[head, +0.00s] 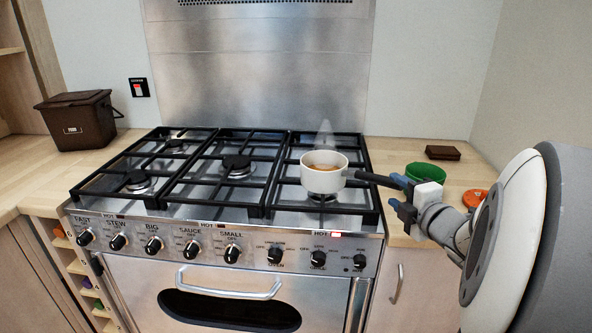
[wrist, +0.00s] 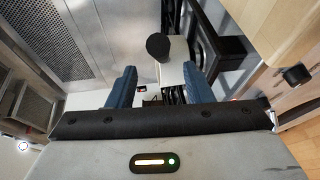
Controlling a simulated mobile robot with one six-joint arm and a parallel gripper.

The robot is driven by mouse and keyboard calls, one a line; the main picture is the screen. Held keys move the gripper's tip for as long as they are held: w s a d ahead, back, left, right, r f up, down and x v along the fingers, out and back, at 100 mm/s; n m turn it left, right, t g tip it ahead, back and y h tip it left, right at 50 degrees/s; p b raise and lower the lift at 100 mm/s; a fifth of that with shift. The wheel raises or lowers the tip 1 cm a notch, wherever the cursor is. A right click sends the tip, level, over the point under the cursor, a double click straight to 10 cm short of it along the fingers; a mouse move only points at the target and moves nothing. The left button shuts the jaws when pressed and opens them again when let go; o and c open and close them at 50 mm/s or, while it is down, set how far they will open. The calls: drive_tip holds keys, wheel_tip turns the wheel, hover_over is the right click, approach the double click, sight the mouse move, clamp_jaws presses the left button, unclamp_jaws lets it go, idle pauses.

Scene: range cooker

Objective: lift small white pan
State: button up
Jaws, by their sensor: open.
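The small white pan (head: 323,178) stands upright on the front right burner of the hob, with brown contents and faint steam above it. Its dark handle (head: 372,179) points right, towards my gripper (head: 402,196). My gripper is open, its blue fingers close to the handle's far end; the head view does not show clearly whether they touch it. In the wrist view the dark round handle end (wrist: 158,46) appears between and just beyond the two blue fingers of my gripper (wrist: 160,82). Much of the pan is hidden there.
Black grates (head: 215,172) cover the steel cooker, with knobs along its front. A red light (head: 336,234) glows by a HOT label. On the right counter are a green bowl (head: 426,174), an orange-red item (head: 474,198) and a brown block (head: 443,153). A brown bin (head: 78,120) stands left.

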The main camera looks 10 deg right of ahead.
sight(380, 183)
drive_tip(key=shift+f+n+y, duration=0.1)
drive_tip(key=shift+n+y, duration=0.2)
drive_tip(key=shift+w+a, duration=0.15)
drive_tip(key=shift+w, duration=0.2)
drive_tip(key=w, duration=0.4)
drive_tip(key=w+a+f, duration=0.1)
drive_tip(key=w, duration=0.1)
drive_tip(key=shift+w+a, duration=0.1)
drive_tip(key=shift+w, duration=0.3)
drive_tip(key=shift+c, duration=0.4)
clamp_jaws()
drive_tip(key=shift+r, duration=0.15)
